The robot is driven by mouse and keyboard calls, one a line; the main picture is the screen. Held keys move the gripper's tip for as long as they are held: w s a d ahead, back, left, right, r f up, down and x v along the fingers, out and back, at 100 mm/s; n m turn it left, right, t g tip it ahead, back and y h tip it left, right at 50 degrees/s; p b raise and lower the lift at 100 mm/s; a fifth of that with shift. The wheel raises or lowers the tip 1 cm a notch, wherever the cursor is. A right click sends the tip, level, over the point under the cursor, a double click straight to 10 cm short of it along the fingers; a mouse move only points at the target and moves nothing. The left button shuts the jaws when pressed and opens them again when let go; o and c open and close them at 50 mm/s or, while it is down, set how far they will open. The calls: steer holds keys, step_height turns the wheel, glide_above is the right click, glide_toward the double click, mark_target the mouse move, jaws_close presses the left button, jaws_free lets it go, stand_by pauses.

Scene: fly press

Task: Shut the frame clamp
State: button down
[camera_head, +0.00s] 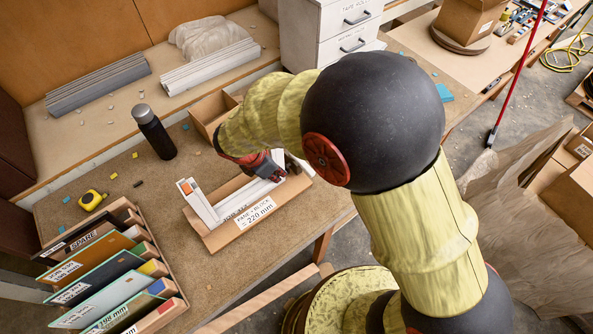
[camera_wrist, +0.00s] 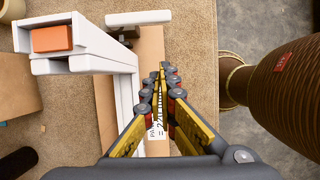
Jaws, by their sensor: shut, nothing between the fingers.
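My gripper (camera_wrist: 163,70) is shut and empty, over the board beside the frame's long bar. In the head view my gripper (camera_head: 282,172) is at the board's right end, its fingers partly hidden.
A dark bottle (camera_head: 154,132) and an open cardboard box (camera_head: 212,112) stand behind the board. A yellow tape measure (camera_head: 92,200) lies at the left. A rack of labelled panels (camera_head: 174,304) stands at front left. White drawers (camera_head: 330,30) stand at the back.

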steer(key=shift+w, duration=0.1)
stand_by(0.3)
steer(key=w+d+f, duration=0.4)
steer(key=d+f, duration=0.2)
steer(key=f, duration=0.3)
steer(key=shift+d+f, duration=0.15)
steer(key=shift+w+d+n, duration=0.1)
steer(key=shift+d+n, duration=0.1)
steer(key=shift+n, duration=0.1)
steer(key=shift+d, duration=0.2)
